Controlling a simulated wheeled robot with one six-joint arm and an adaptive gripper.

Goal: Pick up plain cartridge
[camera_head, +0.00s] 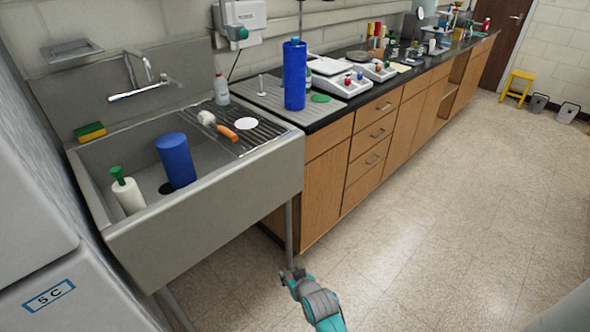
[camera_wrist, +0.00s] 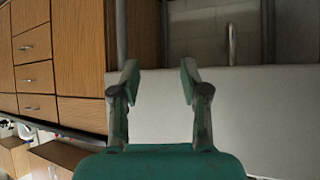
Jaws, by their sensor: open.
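A plain blue cylinder (camera_head: 176,160), which looks like the plain cartridge, stands slightly tilted in the basin of the grey sink (camera_head: 215,200). A similar, taller blue cylinder (camera_head: 295,75) with a small knob on top stands on the counter's ridged drainboard. My gripper (camera_wrist: 158,78) is open and empty in the wrist view, facing a pale flat panel. In the head view my arm is low in front of the sink, near a sink leg, well apart from both cylinders. Neither cylinder shows in the wrist view.
A white bottle with a green top (camera_head: 128,190) stands in the sink, left of the blue cylinder. An orange-handled brush (camera_head: 222,130) lies on the rack at the right. The faucet (camera_head: 135,85) overhangs the back. Wooden drawers (camera_wrist: 33,75) are left in the wrist view. The floor (camera_head: 430,240) is clear.

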